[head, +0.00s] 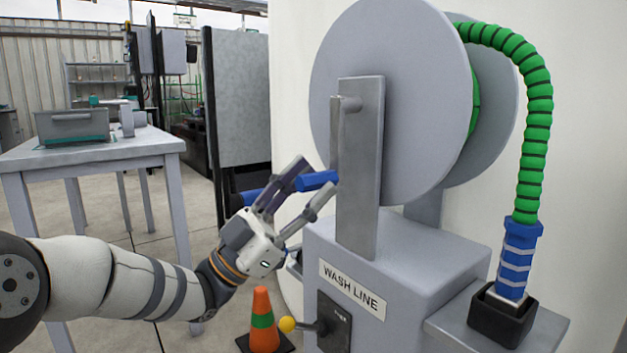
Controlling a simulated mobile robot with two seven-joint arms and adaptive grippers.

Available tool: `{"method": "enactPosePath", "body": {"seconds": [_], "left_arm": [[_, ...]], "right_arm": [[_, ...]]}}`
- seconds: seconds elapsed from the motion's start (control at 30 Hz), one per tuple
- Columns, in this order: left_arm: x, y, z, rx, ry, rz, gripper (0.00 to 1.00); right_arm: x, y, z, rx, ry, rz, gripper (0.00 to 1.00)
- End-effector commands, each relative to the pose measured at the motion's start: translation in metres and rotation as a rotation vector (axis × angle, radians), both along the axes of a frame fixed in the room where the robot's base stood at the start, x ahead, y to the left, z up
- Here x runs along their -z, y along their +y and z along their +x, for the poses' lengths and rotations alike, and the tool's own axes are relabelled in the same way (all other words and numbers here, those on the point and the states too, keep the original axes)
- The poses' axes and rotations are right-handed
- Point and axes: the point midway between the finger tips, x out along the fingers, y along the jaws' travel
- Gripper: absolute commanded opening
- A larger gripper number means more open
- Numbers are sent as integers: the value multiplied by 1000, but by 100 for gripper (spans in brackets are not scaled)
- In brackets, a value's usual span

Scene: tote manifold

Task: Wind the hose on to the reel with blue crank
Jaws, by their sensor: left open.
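The hose reel (385,95) has large grey discs and stands on a grey housing. The green ribbed hose (538,110) runs over its top and down at the right to a blue nozzle end (517,260), which sits in a black holder (500,318). The crank arm (335,140) hangs down on the reel's left side, and its blue handle (318,180) points left from its lower end. My left gripper (315,177) is open at the blue handle, with fingers above and below it. Whether they touch it I cannot tell. My right gripper is out of view.
The housing carries a "WASH LINE" label (352,290) and a lever with a yellow knob (288,324). An orange cone (263,315) stands on the floor below my left gripper. A grey table (95,152) with a box (72,125) stands at the left.

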Motion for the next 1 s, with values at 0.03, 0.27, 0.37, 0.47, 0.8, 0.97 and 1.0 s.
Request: {"method": "enactPosePath", "body": {"seconds": [0.03, 0.27, 0.37, 0.47, 0.8, 0.97, 1.0], "left_arm": [[9, 8, -2, -2, 4, 0, 41], [50, 53, -15, -3, 4, 0, 41], [62, 66, -19, -2, 3, 0, 41], [69, 74, -21, -1, 2, -1, 41], [74, 76, -21, -4, 10, 0, 41], [159, 73, -13, -106, 294, 38, 41], [197, 73, -14, -151, 417, 61, 41]], "right_arm": [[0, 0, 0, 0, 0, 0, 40], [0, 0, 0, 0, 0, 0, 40], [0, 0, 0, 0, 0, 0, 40], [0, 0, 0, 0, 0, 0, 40], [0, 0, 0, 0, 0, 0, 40], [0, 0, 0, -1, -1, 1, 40], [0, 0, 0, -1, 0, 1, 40]]}}
